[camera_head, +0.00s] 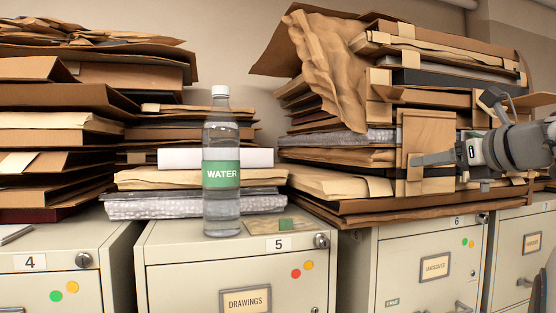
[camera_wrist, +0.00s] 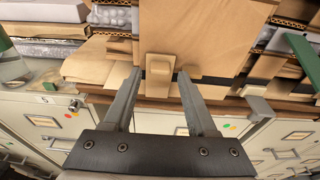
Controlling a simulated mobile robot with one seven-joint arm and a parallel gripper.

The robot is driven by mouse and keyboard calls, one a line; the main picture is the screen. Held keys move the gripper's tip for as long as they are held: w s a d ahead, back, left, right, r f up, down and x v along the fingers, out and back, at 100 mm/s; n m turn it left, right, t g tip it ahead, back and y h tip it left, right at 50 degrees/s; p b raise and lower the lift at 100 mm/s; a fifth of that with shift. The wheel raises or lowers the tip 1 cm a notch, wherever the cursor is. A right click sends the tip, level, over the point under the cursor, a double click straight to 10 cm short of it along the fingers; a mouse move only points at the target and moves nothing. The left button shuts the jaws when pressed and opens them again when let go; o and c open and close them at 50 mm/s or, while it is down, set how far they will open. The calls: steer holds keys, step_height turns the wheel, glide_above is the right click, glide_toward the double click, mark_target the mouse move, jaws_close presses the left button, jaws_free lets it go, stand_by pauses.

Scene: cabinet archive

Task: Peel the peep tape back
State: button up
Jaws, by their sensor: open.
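A tan strip that looks like the peep tape (camera_wrist: 160,68) is on the front of a brown kraft panel (camera_wrist: 205,35) in the wrist view. Its lower end is a thicker, paler tab. In the head view the panel (camera_head: 429,130) stands upright against the right stack. My gripper (camera_wrist: 160,76) is open, with one finger to each side of the strip and a gap on both sides. In the head view my gripper (camera_head: 434,158) reaches in from the right, at the panel's lower part. I cannot tell whether the fingertips touch the panel.
Stacks of folders and envelopes (camera_head: 330,183) cover the cabinet tops. A water bottle (camera_head: 221,165) stands at the front of cabinet 5 (camera_head: 170,250), left of the panel. A crumpled brown paper (camera_head: 330,65) hangs over the right stack. The space before the drawers is clear.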

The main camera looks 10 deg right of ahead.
steer(key=shift+s+f+b, duration=0.2)
steer(key=shift+f+b, duration=0.2)
steer(key=shift+f, duration=0.3)
steer(key=shift+s+f+b, duration=0.2)
steer(key=shift+f+b, duration=0.15)
steer(key=shift+f, duration=0.35)
steer(key=shift+s+f+b, duration=0.2)
steer(key=shift+f+b, duration=0.2)
steer(key=shift+f, duration=0.3)
steer(key=shift+w+r+p, duration=0.1)
steer(key=shift+r+p, duration=0.2)
steer(key=shift+p, duration=0.05)
steer(key=shift+w+r+p, duration=0.35)
steer(key=shift+r+p, duration=0.25)
steer(key=shift+p, duration=0.15)
steer(key=shift+w+r+p, duration=0.15)
steer(key=shift+r+p, duration=0.2)
steer(key=shift+w+r+p, duration=0.15)
steer(key=shift+r+p, duration=0.15)
steer(key=shift+p, duration=0.1)
